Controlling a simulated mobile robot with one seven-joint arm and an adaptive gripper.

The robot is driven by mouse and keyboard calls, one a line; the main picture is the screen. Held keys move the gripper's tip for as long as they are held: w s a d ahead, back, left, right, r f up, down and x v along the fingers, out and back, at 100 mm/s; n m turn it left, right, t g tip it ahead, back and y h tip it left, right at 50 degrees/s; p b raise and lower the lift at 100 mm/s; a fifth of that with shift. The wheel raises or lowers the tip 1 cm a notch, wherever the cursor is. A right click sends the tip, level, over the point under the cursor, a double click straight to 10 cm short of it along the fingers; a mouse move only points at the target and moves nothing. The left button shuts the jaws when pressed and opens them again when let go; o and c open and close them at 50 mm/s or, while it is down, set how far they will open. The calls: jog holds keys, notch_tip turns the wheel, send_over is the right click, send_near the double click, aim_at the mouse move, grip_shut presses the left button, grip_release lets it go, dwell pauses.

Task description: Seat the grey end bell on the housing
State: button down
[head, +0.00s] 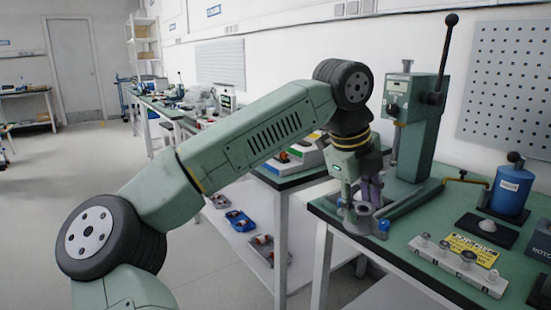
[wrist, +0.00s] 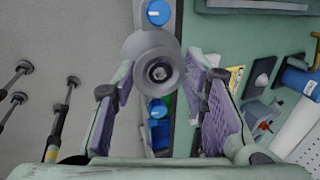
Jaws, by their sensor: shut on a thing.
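My gripper (wrist: 160,85) is shut on the grey end bell (wrist: 143,47), a round grey piece with a small hub in its middle, between the purple finger pads. In the head view my gripper (head: 364,197) points down at the front left of the green bench, beside the press. Below it is a grey fixture with a blue knob (head: 383,225); two blue knobs (wrist: 158,12) show in line behind the end bell in the wrist view. The housing is not clearly seen, hidden under the end bell and fingers. I cannot tell whether the two touch.
The green press (head: 420,120) with its long lever stands just behind my gripper. To the right are a blue canister (head: 510,190), a dark pad with a pale dome (head: 487,229), a yellow sign (head: 472,250) and a grey rack of small parts (head: 458,264). The bench edge is close.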

jog(key=w+a+f+m+g+y, duration=0.1)
jog(key=w+a+f+m+g, duration=0.15)
jog(key=f+m, duration=0.65)
jog(key=w+a+f+m+g, duration=0.1)
jog(key=w+a+f+m, duration=0.2)
jog(key=f, duration=1)
jog(key=w+a+f+m+g+y, duration=0.1)
jog(key=w+a+f+m+g, duration=0.1)
jog(key=f+m, duration=0.8)
jog(key=s+a+f+m+t+y, duration=0.1)
jog(key=s+a+f+m, duration=0.2)
jog(key=f+m, duration=0.4)
jog(key=s+a+f+m+t+y, duration=0.1)
jog(key=s+f+m, duration=0.3)
jog(key=f, duration=0.9)
jog(key=s+a+f+m+t+y, duration=0.1)
jog(key=s+a+f+m+y, duration=0.2)
jog(key=f+m, duration=0.7)
jog(key=shift+s+a+f, duration=0.25)
jog(key=shift+s+a, duration=0.5)
jog(key=shift+a, duration=0.1)
